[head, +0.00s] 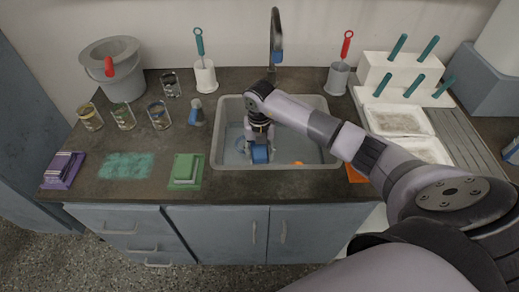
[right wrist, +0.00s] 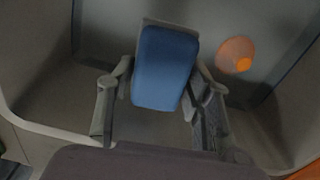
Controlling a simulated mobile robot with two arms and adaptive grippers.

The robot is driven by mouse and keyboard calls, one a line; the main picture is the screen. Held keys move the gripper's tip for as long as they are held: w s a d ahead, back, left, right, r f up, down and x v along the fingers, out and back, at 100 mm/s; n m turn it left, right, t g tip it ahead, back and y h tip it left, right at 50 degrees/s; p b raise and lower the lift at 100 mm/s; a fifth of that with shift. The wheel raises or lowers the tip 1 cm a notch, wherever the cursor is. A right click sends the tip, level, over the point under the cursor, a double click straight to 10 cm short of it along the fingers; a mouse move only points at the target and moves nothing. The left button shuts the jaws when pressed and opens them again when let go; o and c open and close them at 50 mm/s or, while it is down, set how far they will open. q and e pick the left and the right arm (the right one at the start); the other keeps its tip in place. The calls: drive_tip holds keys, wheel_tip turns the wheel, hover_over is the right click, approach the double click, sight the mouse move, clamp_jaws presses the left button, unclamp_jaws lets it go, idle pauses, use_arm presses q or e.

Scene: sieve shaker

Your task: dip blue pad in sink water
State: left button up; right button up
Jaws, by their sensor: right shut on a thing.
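The blue pad (head: 260,154) is inside the sink (head: 322,158), low in the basin. My right gripper (head: 259,143) reaches down into the sink and is shut on the pad. In the right wrist view the blue pad (right wrist: 164,68) sits between the two fingers of my right gripper (right wrist: 163,95), with the grey basin floor beyond it. The water surface is hard to make out, so I cannot tell how deep the pad is in it. My left gripper is not in view.
An orange item (right wrist: 236,54) lies in the basin near the pad. Left of the sink are a green pad on a tray (head: 186,170), a teal mat (head: 126,165), a purple stack (head: 63,169) and several glasses. A faucet (head: 276,38) stands behind; a rack (head: 395,74) stands right.

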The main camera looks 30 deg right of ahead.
drive_tip(key=shift+f+b, duration=2.9)
drive_tip(key=shift+f, duration=1.55)
wheel_tip(320, 180, up, 20)
drive_tip(key=p, duration=1.5)
